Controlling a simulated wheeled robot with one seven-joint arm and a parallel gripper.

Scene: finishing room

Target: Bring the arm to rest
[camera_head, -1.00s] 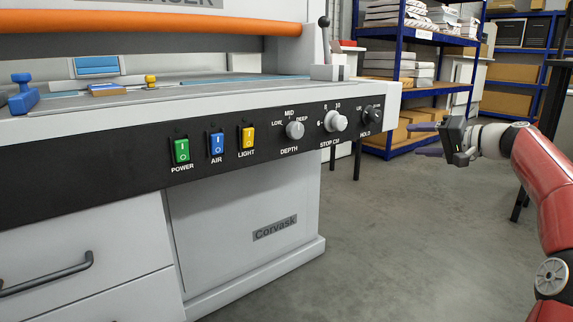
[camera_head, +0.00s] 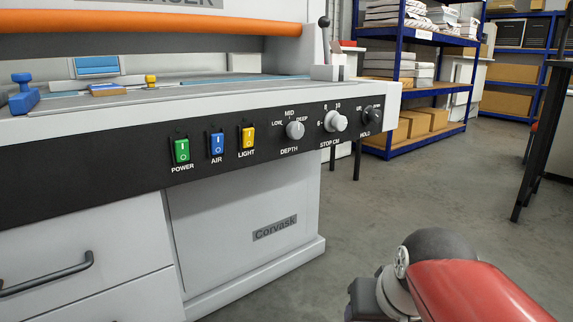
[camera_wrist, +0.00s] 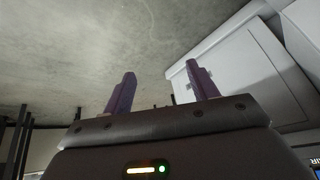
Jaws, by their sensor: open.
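My gripper (camera_wrist: 163,90) shows in the wrist view with its two purple fingers spread apart and nothing between them. Beyond the fingers are bare grey floor and a white cabinet side. In the head view my red arm is folded low at the bottom right, in front of the machine's right end. The gripper's fingers are not visible there.
The white machine (camera_head: 245,235) with its dark control panel (camera_head: 95,185) fills the left of the head view. Blue shelving (camera_head: 398,80) with boxes stands behind. A dark-legged table (camera_head: 533,150) is at the right edge. Grey floor (camera_head: 430,190) between them is clear.

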